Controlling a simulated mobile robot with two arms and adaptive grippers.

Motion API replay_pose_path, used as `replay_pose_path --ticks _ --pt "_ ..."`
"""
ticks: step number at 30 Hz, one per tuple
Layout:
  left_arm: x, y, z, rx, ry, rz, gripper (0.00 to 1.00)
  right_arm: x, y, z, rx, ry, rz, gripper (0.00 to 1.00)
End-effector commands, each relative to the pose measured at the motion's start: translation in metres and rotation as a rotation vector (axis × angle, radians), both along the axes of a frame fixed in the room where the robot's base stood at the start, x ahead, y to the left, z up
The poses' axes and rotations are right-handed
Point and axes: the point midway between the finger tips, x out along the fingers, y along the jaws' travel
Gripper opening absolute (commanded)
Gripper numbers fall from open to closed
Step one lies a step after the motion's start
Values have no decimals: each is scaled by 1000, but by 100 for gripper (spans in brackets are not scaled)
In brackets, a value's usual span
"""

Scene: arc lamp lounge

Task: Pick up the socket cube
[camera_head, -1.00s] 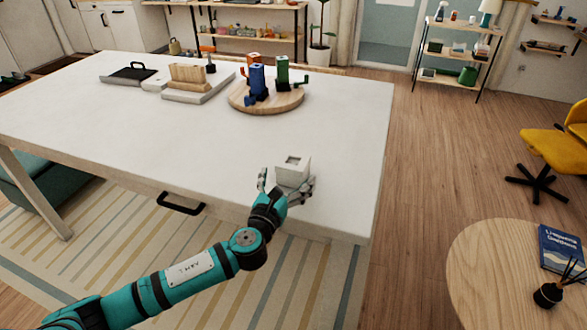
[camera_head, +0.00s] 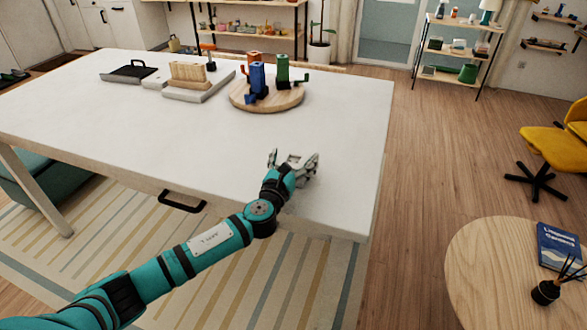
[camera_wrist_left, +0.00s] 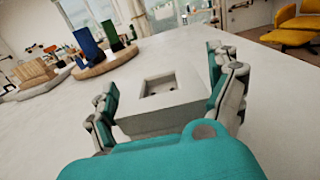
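The socket cube (camera_head: 294,160) is a pale grey-white block with a square recess in its top. It sits near the front right part of the white table (camera_head: 190,135). My left gripper (camera_head: 294,157) is around it, one finger on each side, with its palm hiding the cube's near face. In the left wrist view the cube (camera_wrist_left: 160,100) lies between the open fingers of the left gripper (camera_wrist_left: 165,75). The fingers are close to its sides; firm contact does not show. My right gripper is not in view.
A round wooden board (camera_head: 268,104) with blue, green and orange pieces stands farther back. Left of it are a pale tray with a wooden block (camera_head: 188,75) and a dark-handled flat item (camera_head: 129,72). The tabletop between them and the cube is clear.

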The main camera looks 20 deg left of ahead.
Motion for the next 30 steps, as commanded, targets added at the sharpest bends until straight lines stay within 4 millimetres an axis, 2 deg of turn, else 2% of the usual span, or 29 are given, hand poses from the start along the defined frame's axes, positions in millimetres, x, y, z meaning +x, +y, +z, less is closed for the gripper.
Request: replay_pose_path --ticks 1,13,25,30 --pt "0 0 0 0 0 0 81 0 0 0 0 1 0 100" --pt "0 0 0 1 1 0 30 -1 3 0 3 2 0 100" --pt "0 0 2 1 -3 1 29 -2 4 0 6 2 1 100" --pt "0 0 13 0 -5 0 29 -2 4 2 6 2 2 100"
